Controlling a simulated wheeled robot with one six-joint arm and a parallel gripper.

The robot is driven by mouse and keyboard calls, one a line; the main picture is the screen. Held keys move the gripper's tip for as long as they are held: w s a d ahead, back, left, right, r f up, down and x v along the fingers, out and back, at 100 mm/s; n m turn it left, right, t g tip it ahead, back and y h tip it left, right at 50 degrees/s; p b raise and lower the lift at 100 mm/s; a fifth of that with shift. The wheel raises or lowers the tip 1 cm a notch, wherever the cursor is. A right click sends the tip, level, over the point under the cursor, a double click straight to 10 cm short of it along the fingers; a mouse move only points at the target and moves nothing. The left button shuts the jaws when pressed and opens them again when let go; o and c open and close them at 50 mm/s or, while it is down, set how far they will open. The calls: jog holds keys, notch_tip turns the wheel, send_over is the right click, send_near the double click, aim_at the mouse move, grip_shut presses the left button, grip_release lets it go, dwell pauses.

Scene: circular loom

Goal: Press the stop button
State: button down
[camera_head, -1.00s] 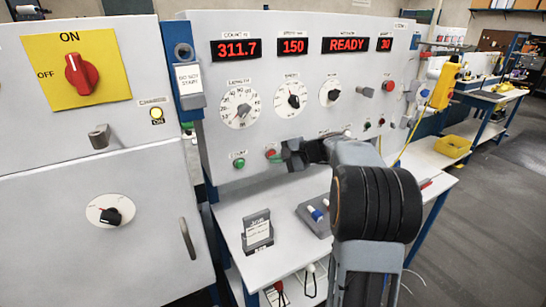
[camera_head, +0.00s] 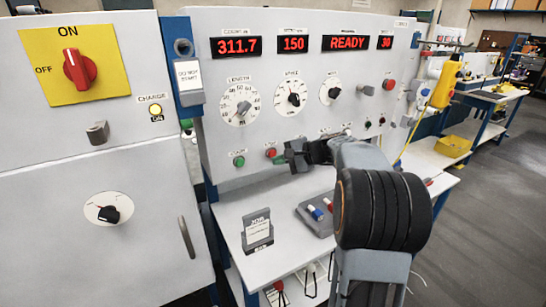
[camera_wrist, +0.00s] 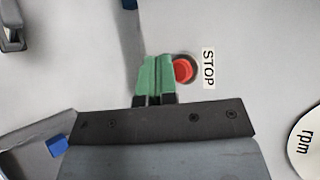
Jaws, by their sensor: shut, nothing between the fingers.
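The red stop button (camera_head: 271,152) sits low on the grey control panel (camera_head: 220,120), right of a green button (camera_head: 239,161). In the wrist view the red stop button (camera_wrist: 183,70) is beside a sideways STOP label (camera_wrist: 208,69). My gripper (camera_head: 281,159) is at the panel, just right of and slightly below the red button. In the wrist view, my gripper's green fingertips (camera_wrist: 155,75) are together, with nothing between them, and lie at the button's left edge. I cannot tell whether they touch it. The display (camera_head: 346,43) reads READY.
Dials (camera_head: 240,105) and a larger red button (camera_head: 389,84) are higher on the panel. A table (camera_head: 285,257) below holds a card stand (camera_head: 257,231) and a grey block with coloured pegs (camera_head: 318,214). A cabinet with a red rotary switch (camera_head: 80,69) stands left.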

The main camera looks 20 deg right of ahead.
jog(key=shift+s+d+b, duration=0.15)
jog(key=shift+s+b, duration=0.4)
jog(key=shift+s, duration=0.7)
jog(key=shift+s+d+b, duration=0.15)
jog(key=shift+s+b, duration=0.35)
jog(key=shift+s, duration=0.75)
dwell(0.9)
